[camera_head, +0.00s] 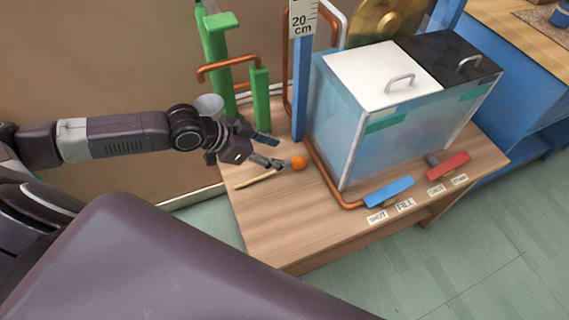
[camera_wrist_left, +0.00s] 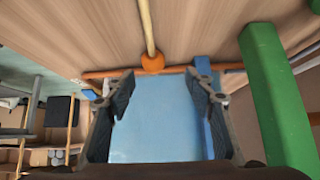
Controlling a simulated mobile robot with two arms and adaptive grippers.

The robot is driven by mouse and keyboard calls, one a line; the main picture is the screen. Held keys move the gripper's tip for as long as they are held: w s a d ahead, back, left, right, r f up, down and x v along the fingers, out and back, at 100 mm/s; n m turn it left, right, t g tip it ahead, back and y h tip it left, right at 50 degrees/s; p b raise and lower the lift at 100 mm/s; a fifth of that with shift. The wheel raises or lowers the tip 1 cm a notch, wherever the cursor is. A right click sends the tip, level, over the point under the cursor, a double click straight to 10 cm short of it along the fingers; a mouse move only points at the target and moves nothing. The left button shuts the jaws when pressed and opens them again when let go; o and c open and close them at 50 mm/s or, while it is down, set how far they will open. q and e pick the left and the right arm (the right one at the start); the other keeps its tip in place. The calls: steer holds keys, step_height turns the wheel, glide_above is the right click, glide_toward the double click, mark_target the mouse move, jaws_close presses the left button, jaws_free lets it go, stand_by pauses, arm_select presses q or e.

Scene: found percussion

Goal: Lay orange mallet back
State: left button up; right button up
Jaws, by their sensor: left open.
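The orange mallet has a round orange head (camera_head: 299,162) and a thin pale wooden stick (camera_head: 256,179). It lies on the wooden table (camera_head: 285,235), near its left side, with the head toward the tank. My left gripper (camera_head: 273,150) is open and empty, just left of and behind the head. In the left wrist view the mallet head (camera_wrist_left: 152,62) is ahead of the spread fingers (camera_wrist_left: 155,84), and the stick runs away from it to the top edge. No finger visibly holds the mallet. My right gripper is not in view.
A clear tank (camera_head: 350,130) with white and black lids stands right of the mallet, with a copper pipe (camera_head: 324,176) along its base. A green stand (camera_head: 261,100) and a blue post (camera_head: 301,85) rise behind the gripper. Blue (camera_head: 388,191) and red (camera_head: 447,166) levers sit in front. The table's front left is clear.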

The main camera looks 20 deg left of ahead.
mark_target(295, 161)
arm_select(q)
steer(key=shift+f, duration=0.25)
steer(key=x, duration=0.2)
steer(key=shift+d+f+b, duration=0.2)
steer(key=shift+d+b, duration=0.1)
steer(key=shift+d, duration=0.1)
steer(key=b+x, duration=0.1)
steer(key=x, duration=0.3)
steer(key=shift+s+d+f, duration=0.1)
steer(key=shift+d, duration=0.2)
steer(key=shift+d+f, duration=0.1)
steer(key=shift+f, duration=0.1)
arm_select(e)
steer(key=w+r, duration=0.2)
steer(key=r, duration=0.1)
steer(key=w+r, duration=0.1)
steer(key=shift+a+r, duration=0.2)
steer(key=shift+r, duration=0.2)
arm_select(q)
steer(key=shift+c, duration=0.2)
jaws_close()
steer(key=shift+r, duration=0.1)
